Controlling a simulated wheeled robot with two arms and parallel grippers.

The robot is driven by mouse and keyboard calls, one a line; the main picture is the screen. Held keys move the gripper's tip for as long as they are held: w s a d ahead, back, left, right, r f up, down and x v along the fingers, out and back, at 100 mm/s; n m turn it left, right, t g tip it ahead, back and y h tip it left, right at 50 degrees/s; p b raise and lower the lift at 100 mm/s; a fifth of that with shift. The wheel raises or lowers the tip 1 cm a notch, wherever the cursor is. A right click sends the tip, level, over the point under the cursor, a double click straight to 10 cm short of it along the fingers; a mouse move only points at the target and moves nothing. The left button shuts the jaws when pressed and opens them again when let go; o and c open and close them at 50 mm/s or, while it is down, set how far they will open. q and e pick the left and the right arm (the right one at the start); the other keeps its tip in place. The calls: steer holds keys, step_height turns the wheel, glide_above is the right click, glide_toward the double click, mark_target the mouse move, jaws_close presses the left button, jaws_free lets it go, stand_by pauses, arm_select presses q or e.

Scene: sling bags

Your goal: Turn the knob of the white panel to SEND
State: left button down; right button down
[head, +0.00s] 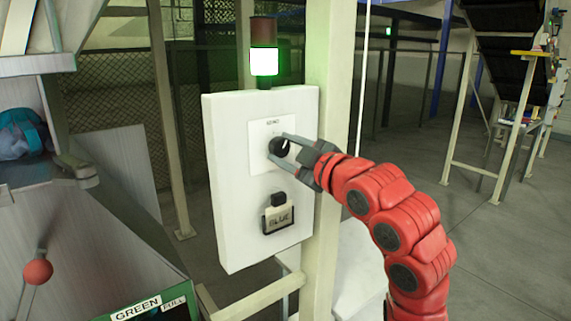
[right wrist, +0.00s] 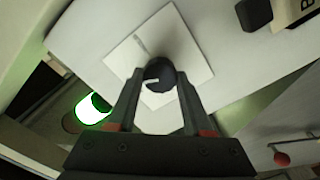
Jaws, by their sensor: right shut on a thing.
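The white panel (head: 222,175) hangs on a pale post in the middle of the head view. A black round knob (head: 279,147) sits on a light square plate (head: 258,130) on it. My left gripper is not in view.
A lamp (head: 265,62) glows green on top of the panel. At left are a grey machine, a red ball lever (head: 38,271) and a GREEN FULL label. Open floor lies at right.

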steer(key=n, duration=0.1)
steer(key=n+b, duration=0.1)
steer(key=n, duration=0.1)
steer(key=shift+f+b, duration=0.25)
steer(key=shift+b, duration=0.05)
steer(key=shift+r+n+b, duration=0.1)
steer(key=shift+n+b, duration=0.25)
steer(key=shift+n, duration=0.65)
steer(key=shift+c, duration=1.5)
jaws_free()
steer(key=shift+r, duration=0.1)
steer(key=b+v, duration=0.2)
steer(key=v, duration=1.5)
steer(key=shift+s+b, duration=0.15)
steer(key=shift+b, duration=0.15)
